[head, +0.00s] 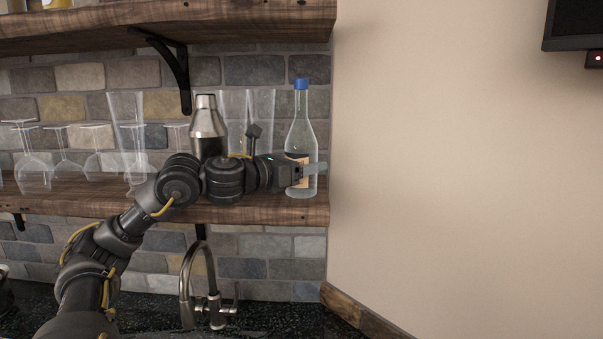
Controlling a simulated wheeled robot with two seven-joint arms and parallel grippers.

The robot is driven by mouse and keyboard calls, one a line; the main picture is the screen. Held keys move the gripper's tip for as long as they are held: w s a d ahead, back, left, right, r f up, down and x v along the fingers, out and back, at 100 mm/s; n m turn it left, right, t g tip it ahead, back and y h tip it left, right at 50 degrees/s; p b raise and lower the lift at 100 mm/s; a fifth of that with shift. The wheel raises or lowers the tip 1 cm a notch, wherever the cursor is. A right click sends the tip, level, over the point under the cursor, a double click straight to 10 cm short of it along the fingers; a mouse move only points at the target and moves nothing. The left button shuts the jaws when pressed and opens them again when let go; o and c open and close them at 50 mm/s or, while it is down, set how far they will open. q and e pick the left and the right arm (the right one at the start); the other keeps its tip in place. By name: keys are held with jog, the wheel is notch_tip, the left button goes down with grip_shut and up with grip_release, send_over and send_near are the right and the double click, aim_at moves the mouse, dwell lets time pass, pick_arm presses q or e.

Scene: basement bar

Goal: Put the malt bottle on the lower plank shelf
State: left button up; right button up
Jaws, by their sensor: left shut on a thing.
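The malt bottle (301,135) is clear glass with a blue cap and a pale label partly hidden by my gripper. It is upright at the right end of the lower plank shelf (290,213), close to its front edge. Its base appears at the height of the shelf top; I cannot tell whether it touches the wood. My left gripper (308,171) reaches in from the left and is shut on the bottle's lower body. My right gripper is not in view.
A metal shaker (207,125) and clear tall glasses (262,115) stand left of the bottle, partly behind my arm. Upturned stemmed glasses (65,155) stand further left. The upper plank shelf (250,22) is above, on a black bracket (182,75). A tap (190,270) rises below.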

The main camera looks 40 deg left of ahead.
pick_arm(q)
jog(key=o, duration=0.8)
jog(key=shift+w, duration=0.1)
jog(key=o, duration=0.4)
jog(key=shift+d, duration=0.1)
jog(key=shift+o, duration=0.2)
jog(key=shift+s+a+f+b, duration=0.15)
jog(key=shift+s+a+b, duration=0.05)
jog(key=shift+s+b, duration=0.35)
jog(key=s+b, duration=0.3)
jog(key=s+a+b, duration=0.1)
jog(key=s+b, duration=0.5)
jog(key=shift+s+a+b, duration=0.15)
jog(key=shift+s+b, duration=0.15)
jog(key=shift+s, duration=0.05)
jog(key=shift+s+a+r, duration=0.1)
jog(key=shift+s+r, duration=0.1)
jog(key=shift+s, duration=0.45)
jog(key=shift+f, duration=0.1)
